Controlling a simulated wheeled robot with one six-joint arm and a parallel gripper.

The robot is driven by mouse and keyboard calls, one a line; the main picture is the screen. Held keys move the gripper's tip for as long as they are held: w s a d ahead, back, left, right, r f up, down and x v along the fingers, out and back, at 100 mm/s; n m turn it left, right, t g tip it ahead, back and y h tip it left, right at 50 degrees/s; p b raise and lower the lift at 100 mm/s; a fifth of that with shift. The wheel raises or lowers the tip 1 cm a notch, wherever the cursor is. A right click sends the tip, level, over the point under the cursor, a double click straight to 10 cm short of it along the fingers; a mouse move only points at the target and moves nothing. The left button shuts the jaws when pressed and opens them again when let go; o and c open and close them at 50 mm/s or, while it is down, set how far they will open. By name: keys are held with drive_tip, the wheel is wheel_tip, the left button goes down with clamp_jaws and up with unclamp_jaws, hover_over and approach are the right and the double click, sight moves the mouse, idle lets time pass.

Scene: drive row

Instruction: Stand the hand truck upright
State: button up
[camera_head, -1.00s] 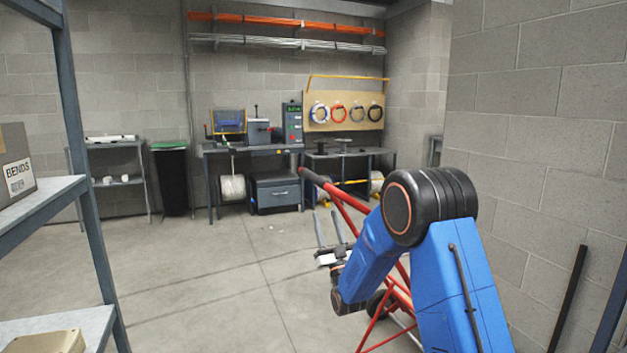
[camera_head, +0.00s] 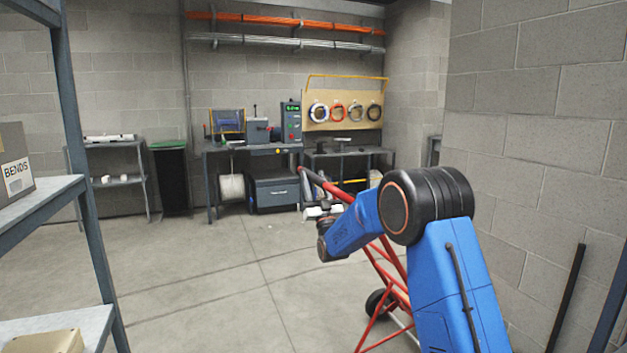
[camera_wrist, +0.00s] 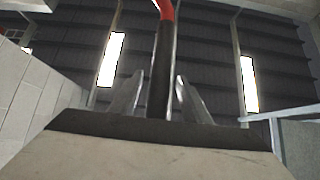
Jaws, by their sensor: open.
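The red hand truck (camera_head: 335,191) leans in the head view, its dark-gripped handle end pointing up and left. Its wheel (camera_head: 378,303) is near the floor, and my blue arm hides much of its frame. My gripper (camera_head: 320,211) is just below the handle end, partly hidden by my own wrist. In the wrist view my gripper (camera_wrist: 160,78) is open, one finger on each side of the dark handle grip (camera_wrist: 162,52). Red tube shows above the grip. I cannot tell whether the fingers touch it.
A grey block wall (camera_head: 550,130) stands close on the right. A shelf rack (camera_head: 60,205) with a labelled box (camera_head: 14,165) stands on the left. A workbench (camera_head: 255,148) and green-lidded bin (camera_head: 171,180) are at the back. The floor (camera_head: 200,270) between is clear.

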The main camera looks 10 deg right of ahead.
drive_tip(key=shift+w+a+r, duration=0.1)
drive_tip(key=shift+w+r, duration=0.15)
drive_tip(key=shift+c, duration=0.6)
